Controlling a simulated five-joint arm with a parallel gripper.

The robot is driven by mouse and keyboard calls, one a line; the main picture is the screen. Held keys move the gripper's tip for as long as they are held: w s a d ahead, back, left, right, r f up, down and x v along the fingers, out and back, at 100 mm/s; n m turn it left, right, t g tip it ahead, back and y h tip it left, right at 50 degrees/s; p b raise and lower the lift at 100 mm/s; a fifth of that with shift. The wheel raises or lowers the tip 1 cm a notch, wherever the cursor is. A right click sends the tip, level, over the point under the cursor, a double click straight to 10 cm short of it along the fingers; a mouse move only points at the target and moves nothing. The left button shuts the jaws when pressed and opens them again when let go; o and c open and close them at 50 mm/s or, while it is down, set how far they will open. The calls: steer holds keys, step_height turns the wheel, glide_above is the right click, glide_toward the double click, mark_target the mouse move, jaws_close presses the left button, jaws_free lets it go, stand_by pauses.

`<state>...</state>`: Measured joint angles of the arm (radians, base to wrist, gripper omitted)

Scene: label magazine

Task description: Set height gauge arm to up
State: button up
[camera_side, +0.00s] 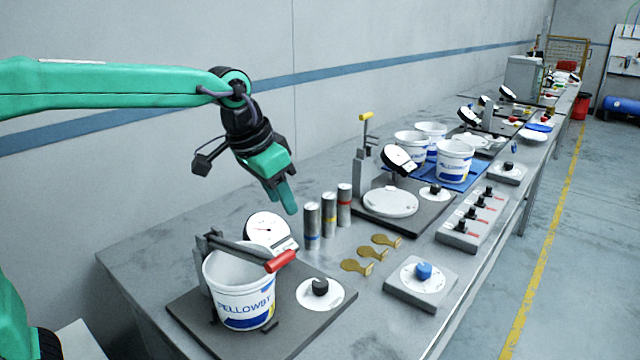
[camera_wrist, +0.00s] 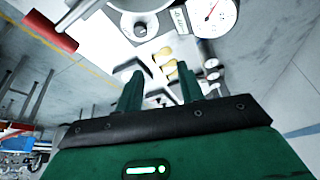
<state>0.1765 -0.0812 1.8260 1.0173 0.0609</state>
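Two gauge stations with levers stand on the bench, and I cannot tell by label which is the height gauge. At the near one, a red-handled arm (camera_side: 280,261) lies low across the top of a white bucket (camera_side: 243,300), beside a round dial (camera_side: 268,230). The red handle also shows in the wrist view (camera_wrist: 50,31). At the farther one, a yellow-tipped lever (camera_side: 366,117) stands upright on a grey post, behind a tilted dial (camera_side: 399,158) and a round plate (camera_side: 390,202). My gripper (camera_side: 287,200) is open and empty, above and behind the near dial; its fingers are apart in the wrist view (camera_wrist: 160,82).
Three metal cylinders (camera_side: 328,218) stand between the stations, with brass tags (camera_side: 371,253) in front. A black knob (camera_side: 320,287), a blue-knob box (camera_side: 424,272) and a switch panel (camera_side: 470,218) sit nearer the front edge. More buckets (camera_side: 454,160) stand farther back.

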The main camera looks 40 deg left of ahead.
steer(key=w+d+f+m+g, duration=0.1)
steer(key=w+d+f, duration=0.2)
steer(key=w+d, duration=0.5)
steer(key=shift+w+f+m, duration=0.2)
steer(key=shift+w+m, duration=0.1)
steer(key=shift+w, duration=1.25)
steer(key=shift+d, duration=0.1)
steer(key=shift+c, duration=0.2)
steer(key=c, duration=0.3)
step_height(320, 180, up, 6)
steer(key=n+g, duration=0.3)
steer(key=n, duration=0.1)
glide_above(268, 263)
steer(key=shift+y, duration=0.4)
